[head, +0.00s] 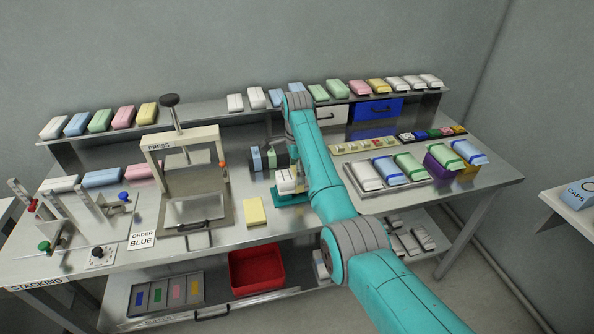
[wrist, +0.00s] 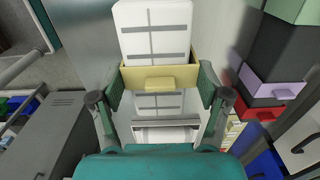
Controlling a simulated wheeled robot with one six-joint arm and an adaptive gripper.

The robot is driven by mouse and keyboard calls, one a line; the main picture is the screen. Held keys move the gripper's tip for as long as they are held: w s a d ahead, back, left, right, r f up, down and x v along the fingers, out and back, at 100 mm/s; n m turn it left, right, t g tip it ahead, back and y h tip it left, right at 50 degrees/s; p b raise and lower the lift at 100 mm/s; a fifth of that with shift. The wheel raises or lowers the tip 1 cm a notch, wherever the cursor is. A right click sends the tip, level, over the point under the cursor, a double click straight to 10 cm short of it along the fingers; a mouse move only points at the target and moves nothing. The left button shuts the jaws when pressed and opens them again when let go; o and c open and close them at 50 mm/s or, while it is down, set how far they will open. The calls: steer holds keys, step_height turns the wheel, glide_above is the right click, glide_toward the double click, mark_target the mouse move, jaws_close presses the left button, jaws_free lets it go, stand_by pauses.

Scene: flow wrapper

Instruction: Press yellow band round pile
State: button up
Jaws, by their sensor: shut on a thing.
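My gripper (wrist: 160,84) is shut on a yellow band (wrist: 152,78), with one finger at each end of it. The band has a small raised tab at its middle. A white pile (wrist: 152,28) with grey stripes shows above the band, and striped white also shows below it. I cannot tell whether the band closes round the far side. In the head view a white pile (head: 286,181) stands in a teal holder (head: 291,198). My arm partly hides it and hides most of my gripper there.
The press (head: 187,147) stands left of the holder, with a yellow block (head: 255,211) on the bench between them. A small dark rack (head: 269,160) is close behind the pile. A tray (head: 366,207) of wrapped bars lies right of my arm. A red bin (head: 257,270) sits below.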

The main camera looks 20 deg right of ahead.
steer(key=shift+f, duration=0.1)
steer(key=o, duration=0.7)
steer(key=shift+r, duration=3.8)
